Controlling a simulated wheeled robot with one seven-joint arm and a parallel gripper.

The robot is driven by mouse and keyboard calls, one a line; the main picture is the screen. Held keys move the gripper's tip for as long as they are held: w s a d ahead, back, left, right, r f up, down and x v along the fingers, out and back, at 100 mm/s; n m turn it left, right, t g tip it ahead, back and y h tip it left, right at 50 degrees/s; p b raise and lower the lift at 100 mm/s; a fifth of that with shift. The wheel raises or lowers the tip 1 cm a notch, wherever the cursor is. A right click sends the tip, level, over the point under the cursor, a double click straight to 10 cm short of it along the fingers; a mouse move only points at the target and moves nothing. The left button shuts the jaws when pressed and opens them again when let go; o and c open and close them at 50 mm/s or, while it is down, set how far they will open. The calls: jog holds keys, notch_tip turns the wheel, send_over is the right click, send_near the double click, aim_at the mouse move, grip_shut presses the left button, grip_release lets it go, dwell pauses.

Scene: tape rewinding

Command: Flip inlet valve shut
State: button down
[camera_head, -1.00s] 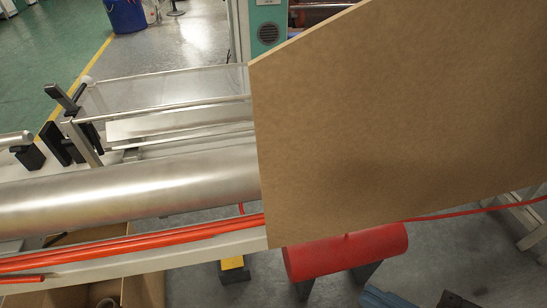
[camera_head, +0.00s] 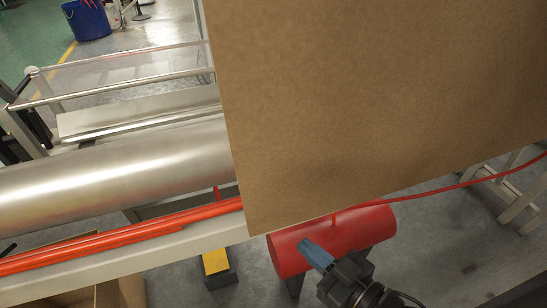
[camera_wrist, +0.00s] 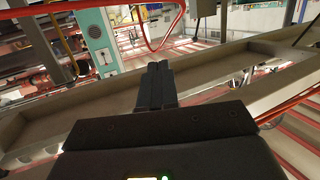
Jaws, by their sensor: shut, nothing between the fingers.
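I cannot make out an inlet valve or its handle for certain in either view. A red pipe (camera_wrist: 150,30) bends near the top of the wrist view, beyond my fingers. My gripper (camera_wrist: 157,68) is shut and empty, its dark fingers pointing forward past a pale beam. In the head view, blue-grey and black parts of my arm reach up from the bottom, in front of a red cylinder (camera_head: 285,255). A thin red tube (camera_head: 450,190) runs to the right above it. The large brown panel hides whatever is behind it.
The brown panel (camera_head: 380,100) fills the upper right of the head view. A long metal roller (camera_head: 110,170) and red bars (camera_head: 110,240) lie left of it. In the wrist view a pale beam (camera_wrist: 90,120) crosses close to my fingers. A blue bin (camera_head: 88,20) stands far back.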

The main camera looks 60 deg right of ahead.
jog(key=w+d+f+m+h+b, duration=0.1)
jog(key=w+d+f+h+b, duration=0.1)
jog(key=w+d+f, duration=0.2)
jog(key=w+d+f+m+h+b, duration=0.2)
jog(key=w+d+f, duration=0.2)
jog(key=d, duration=0.7)
jog(key=w+d+f+m+g+h+b, duration=0.1)
jog(key=w+d+f+h+b, duration=0.1)
jog(key=w+d+f, duration=0.3)
jog(key=w+d+b, duration=0.1)
jog(key=d, duration=0.1)
jog(key=shift+d, duration=0.3)
jog(key=shift+w, duration=0.1)
jog(key=b+x, duration=0.1)
jog(key=x, duration=1.2)
jog(key=shift+w+d+b, duration=0.2)
jog(key=shift+d+b, duration=0.15)
jog(key=shift+d, duration=0.05)
